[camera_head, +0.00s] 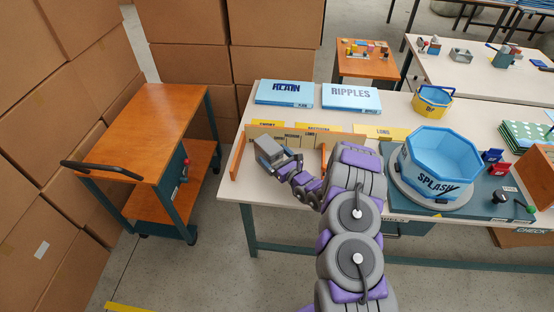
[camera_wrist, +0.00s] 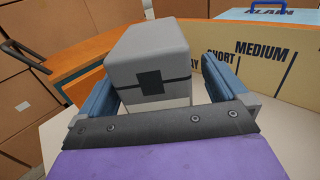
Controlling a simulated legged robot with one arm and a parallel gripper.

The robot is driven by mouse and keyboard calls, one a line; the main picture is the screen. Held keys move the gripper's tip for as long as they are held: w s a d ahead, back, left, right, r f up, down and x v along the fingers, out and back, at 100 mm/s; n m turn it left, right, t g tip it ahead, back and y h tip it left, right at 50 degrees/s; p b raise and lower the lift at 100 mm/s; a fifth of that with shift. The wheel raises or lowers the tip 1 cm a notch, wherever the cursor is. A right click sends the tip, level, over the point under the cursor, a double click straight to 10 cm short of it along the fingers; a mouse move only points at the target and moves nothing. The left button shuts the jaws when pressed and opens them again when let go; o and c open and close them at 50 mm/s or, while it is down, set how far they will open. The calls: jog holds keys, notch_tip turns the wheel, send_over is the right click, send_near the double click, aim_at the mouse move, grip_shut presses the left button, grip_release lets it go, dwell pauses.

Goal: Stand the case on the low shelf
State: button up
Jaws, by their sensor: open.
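A grey box (camera_wrist: 148,58) with a black band and square patch sits between the fingers of my gripper (camera_wrist: 165,95). It also shows in the head view (camera_head: 268,147). The jaws are open; I cannot tell whether either finger touches it. A flat pale-blue case marked ALAIN (camera_head: 284,94) lies at the back left of the white table, and its blue handle shows in the wrist view (camera_wrist: 270,8). A similar one marked RIPPLES (camera_head: 351,97) lies beside it. Nothing shows which of these is the task's case. An orange low shelf (camera_head: 200,163) is at the bottom of the cart.
The orange-topped cart (camera_head: 150,130) with a black handle stands left of the white table (camera_head: 237,185), across a floor gap. An upright tan panel with length labels (camera_wrist: 262,65) stands near my gripper. A blue SPLASH tub (camera_head: 440,165) is at right. Cardboard boxes (camera_head: 50,130) line the left.

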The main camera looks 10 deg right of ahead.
jog(key=p+v, duration=0.3)
jog(key=v, duration=0.8)
jog(key=shift+s+d+p, duration=0.15)
jog(key=shift+s+p, duration=0.15)
jog(key=shift+s, duration=0.05)
jog(key=a+r+n+g+y, duration=0.2)
jog(key=a+r+n+y, duration=0.35)
jog(key=a+r, duration=0.45)
jog(key=s+a+r+n+g+y, duration=0.2)
jog(key=s+a+r+n+g, duration=0.5)
jog(key=s+r+g, duration=0.15)
jog(key=s+a+r+n+g+y, duration=0.2)
jog(key=s+a+r+n+g, duration=0.55)
jog(key=s+r, duration=0.25)
jog(key=s+d+n+g+h, duration=0.2)
jog(key=s+n+h, duration=0.2)
jog(key=s, duration=0.4)
jog(key=s+d+n+g+h, duration=0.2)
jog(key=s+n+h, duration=0.25)
jog(key=s, duration=0.45)
jog(key=s+d+n+t+h, duration=0.1)
jog(key=s+d+h, duration=0.3)
jog(key=d, duration=0.4)
jog(key=s+d+r+n+t+h, duration=0.1)
jog(key=s+d+t+h, duration=0.2)
jog(key=d, duration=0.5)
jog(key=shift+s+r+h, duration=0.35)
jog(key=shift+s+h, duration=0.15)
jog(key=shift+h, duration=0.6)
